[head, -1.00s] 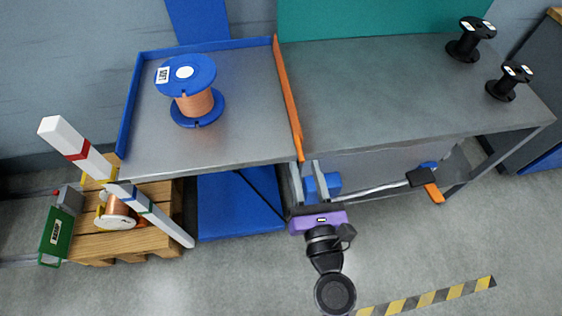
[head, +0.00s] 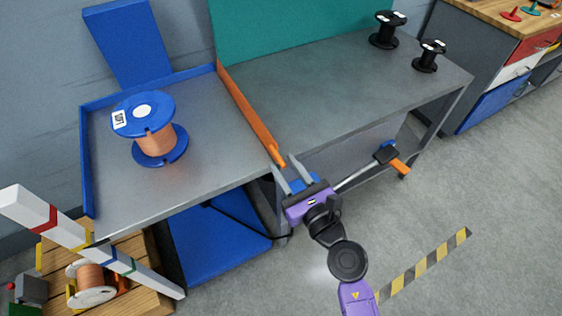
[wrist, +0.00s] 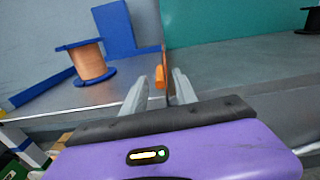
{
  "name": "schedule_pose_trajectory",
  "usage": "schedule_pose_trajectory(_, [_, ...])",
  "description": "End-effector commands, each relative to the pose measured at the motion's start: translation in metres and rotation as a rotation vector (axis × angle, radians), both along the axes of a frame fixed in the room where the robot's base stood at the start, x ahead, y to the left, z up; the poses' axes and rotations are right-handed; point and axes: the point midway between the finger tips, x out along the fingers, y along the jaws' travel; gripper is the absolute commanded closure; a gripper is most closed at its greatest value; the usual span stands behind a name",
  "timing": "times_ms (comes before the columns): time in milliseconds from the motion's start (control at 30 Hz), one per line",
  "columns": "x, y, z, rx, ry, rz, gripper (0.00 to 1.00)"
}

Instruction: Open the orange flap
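The orange flap (head: 247,112) stands upright as a long strip along the right edge of the blue-rimmed tray. In the wrist view its near end (wrist: 160,76) shows between and beyond my fingertips. My gripper (head: 290,169) is at the table's front edge, just by the flap's near end. Its two grey fingers are apart, with a gap between them in the wrist view (wrist: 158,82). I cannot tell whether the fingers touch the flap.
A blue-flanged copper spool (head: 155,140) stands on the metal tray (head: 200,185). Two black spools (head: 386,30) stand far back on the grey table (head: 330,90). A striped post (head: 100,250) and a wooden pallet (head: 130,255) are at lower left. A lever with an orange end (head: 399,166) is at right.

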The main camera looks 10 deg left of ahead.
Motion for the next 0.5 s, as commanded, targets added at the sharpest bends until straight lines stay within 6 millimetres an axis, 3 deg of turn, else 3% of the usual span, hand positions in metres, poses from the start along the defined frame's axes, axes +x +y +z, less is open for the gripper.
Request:
schedule_pose_trajectory(200, [0.0136, 0.0095, 0.0003, 0.001, -0.001, 0.000, 0.66])
schedule_pose_trajectory(467, [0.0143, 0.0104, -0.0002, 0.001, 0.001, 0.001, 0.66])
schedule_pose_trajectory(500, [0.0143, 0.0104, -0.0001, 0.001, 0.001, 0.001, 0.70])
